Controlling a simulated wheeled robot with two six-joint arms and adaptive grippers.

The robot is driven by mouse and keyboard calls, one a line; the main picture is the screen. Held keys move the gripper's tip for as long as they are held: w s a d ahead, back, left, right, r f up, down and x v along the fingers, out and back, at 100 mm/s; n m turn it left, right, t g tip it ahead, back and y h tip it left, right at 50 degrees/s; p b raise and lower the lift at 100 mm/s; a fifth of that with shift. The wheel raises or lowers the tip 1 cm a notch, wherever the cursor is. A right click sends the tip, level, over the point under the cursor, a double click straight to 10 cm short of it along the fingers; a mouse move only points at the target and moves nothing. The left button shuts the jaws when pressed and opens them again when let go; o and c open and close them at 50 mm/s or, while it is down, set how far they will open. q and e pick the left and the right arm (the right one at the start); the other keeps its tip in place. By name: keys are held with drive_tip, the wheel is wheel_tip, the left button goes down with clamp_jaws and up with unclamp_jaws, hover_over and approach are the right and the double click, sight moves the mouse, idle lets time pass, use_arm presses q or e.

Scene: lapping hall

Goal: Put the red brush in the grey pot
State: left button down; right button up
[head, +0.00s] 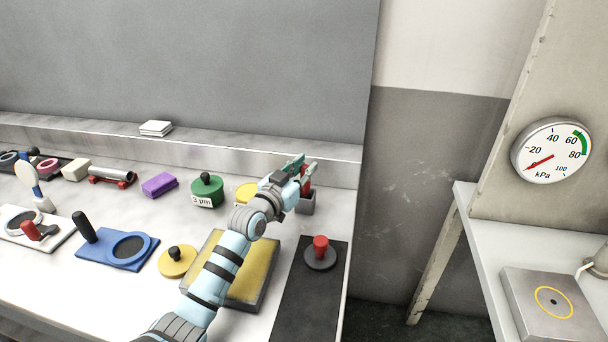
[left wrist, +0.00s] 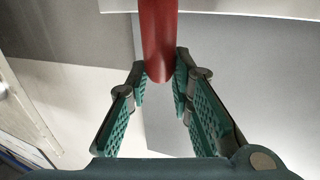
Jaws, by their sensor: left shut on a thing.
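My left gripper (head: 300,164) reaches over the back right of the bench, near the grey pot (head: 306,205). It is shut on the red brush (head: 306,184), which shows just above the pot in the head view. In the left wrist view the brush's smooth red handle (left wrist: 160,40) sits between the fingertips (left wrist: 160,78). The gripper and arm hide part of the brush and pot. I cannot tell whether the brush's lower end is inside the pot or behind its rim. My right gripper is not in view.
A yellow pad (head: 258,290) lies under my left arm. A dark mat (head: 308,318) bears a disc with a red knob (head: 320,246). A green knobbed pot (head: 207,190) and purple block (head: 160,184) stand left. The bench ends just right of the pot.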

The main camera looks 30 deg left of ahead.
use_arm(q)
drive_tip(key=shift+f, duration=0.15)
drive_tip(key=c, duration=1.4)
unclamp_jaws()
drive_tip(key=shift+c, duration=0.2)
drive_tip(key=s+p, duration=0.5)
drive_tip(key=s, duration=0.7)
drive_tip(key=shift+a+p, duration=0.35)
